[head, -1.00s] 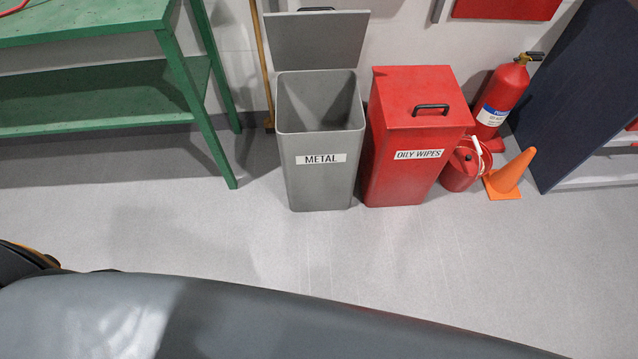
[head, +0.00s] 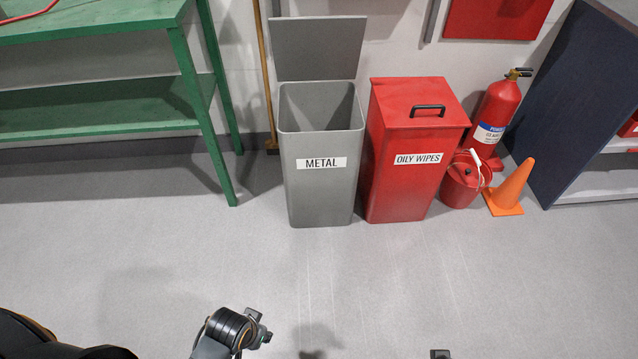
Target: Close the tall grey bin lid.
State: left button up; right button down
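The tall grey bin (head: 320,200), labelled METAL, stands upright on the floor against the back wall in the head view. Its lid (head: 317,48) is open and stands up behind the bin's rear edge, so the empty-looking inside shows. No handle shows on the lid's visible face. A dark jointed part of my arm with cables shows at the bottom edge, well in front of the bin and apart from it. No fingers of my left or right gripper can be made out.
A red OILY WIPES bin (head: 404,180) with its lid shut stands close right of the grey bin. Beyond it are a red bucket (head: 461,183), an extinguisher (head: 497,110) and an orange cone (head: 511,188). A green bench (head: 190,90) stands left. The floor in front is clear.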

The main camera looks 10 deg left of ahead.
aim_at(305, 48)
jog(key=i+l+u, duration=0.35)
jog(key=i+l, duration=0.25)
jog(key=i, duration=0.2)
